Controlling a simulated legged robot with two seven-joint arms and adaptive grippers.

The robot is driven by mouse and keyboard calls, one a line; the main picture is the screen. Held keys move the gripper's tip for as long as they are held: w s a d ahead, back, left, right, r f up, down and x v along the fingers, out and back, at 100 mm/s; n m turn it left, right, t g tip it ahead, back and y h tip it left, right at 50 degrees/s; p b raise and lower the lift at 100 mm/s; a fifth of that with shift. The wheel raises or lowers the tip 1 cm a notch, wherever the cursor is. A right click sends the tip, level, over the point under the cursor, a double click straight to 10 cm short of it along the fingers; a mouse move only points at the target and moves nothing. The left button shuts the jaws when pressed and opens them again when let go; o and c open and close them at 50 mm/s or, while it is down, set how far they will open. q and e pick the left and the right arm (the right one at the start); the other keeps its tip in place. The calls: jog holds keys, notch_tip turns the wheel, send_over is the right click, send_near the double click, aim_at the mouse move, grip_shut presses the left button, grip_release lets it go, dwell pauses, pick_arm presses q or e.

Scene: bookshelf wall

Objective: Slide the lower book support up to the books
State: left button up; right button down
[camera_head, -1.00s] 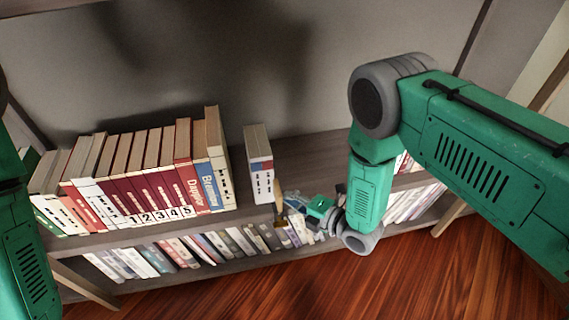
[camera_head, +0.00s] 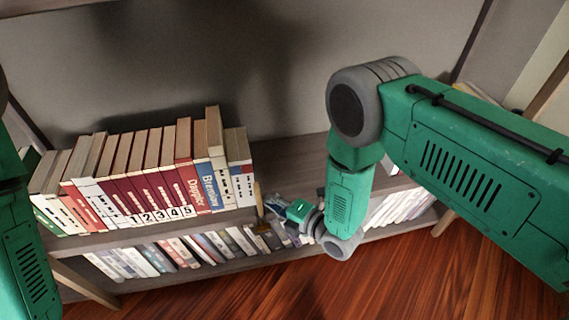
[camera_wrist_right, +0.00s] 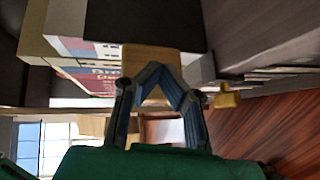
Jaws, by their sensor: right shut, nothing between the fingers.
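The lower book support is a narrow tan upright piece (camera_head: 258,194) on the upper of the two book-filled shelves. It stands at the right side of the thick white-spined book (camera_head: 240,168), seemingly touching it. That book stands against the right end of the row of books (camera_head: 150,185). My right gripper (camera_head: 270,205) is shut and empty, just right of the support, its fingers pointing left. In the right wrist view my fingertips (camera_wrist_right: 166,70) meet against or close to a tan face (camera_wrist_right: 148,62), probably the support. My left gripper is out of view; only my left arm shows.
The shelf board (camera_head: 290,150) is bare behind and right of the books. A lower shelf holds more books (camera_head: 180,250), some behind my right gripper. My right forearm covers the shelf's right part. Wooden floor (camera_head: 300,285) lies in front.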

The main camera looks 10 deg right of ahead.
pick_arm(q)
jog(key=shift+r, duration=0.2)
pick_arm(e)
jog(key=d, duration=0.4)
